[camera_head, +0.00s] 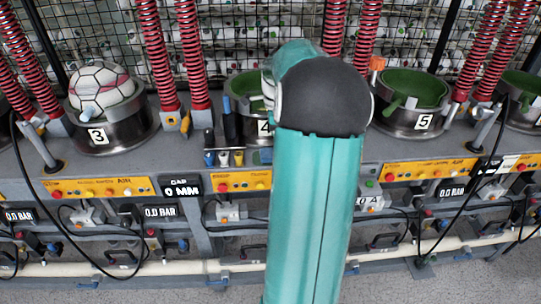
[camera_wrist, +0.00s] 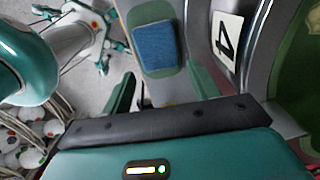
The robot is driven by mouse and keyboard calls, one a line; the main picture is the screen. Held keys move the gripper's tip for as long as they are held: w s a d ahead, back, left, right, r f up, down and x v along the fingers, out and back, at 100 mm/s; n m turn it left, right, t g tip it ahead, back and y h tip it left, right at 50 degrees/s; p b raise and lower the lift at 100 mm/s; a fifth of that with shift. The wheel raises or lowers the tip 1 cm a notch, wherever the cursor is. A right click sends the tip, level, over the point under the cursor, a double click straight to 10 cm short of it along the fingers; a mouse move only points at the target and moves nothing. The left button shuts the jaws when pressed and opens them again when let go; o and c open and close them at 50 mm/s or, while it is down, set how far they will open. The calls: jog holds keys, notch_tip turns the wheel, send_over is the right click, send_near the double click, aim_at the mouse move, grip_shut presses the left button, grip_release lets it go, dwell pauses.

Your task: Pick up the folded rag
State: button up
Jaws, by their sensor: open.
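The folded rag (camera_wrist: 155,48) is a flat blue rectangle in the wrist view.
In the head view, cup 3 (camera_head: 115,128) holds a white patterned ball (camera_head: 100,86); cup 5 (camera_head: 421,121) is green inside and empty. Red springs (camera_head: 154,55) rise beside the cups. Cup 4's wall closely borders the rag's right side.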

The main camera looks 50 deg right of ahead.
aim_at(271, 155)
notch_tip(271, 155, down, 5)
jog(key=shift+w+a+f, duration=0.1)
jog(key=shift+a+f, duration=0.05)
jog(key=shift+c, duration=0.2)
jog(key=c, duration=0.6)
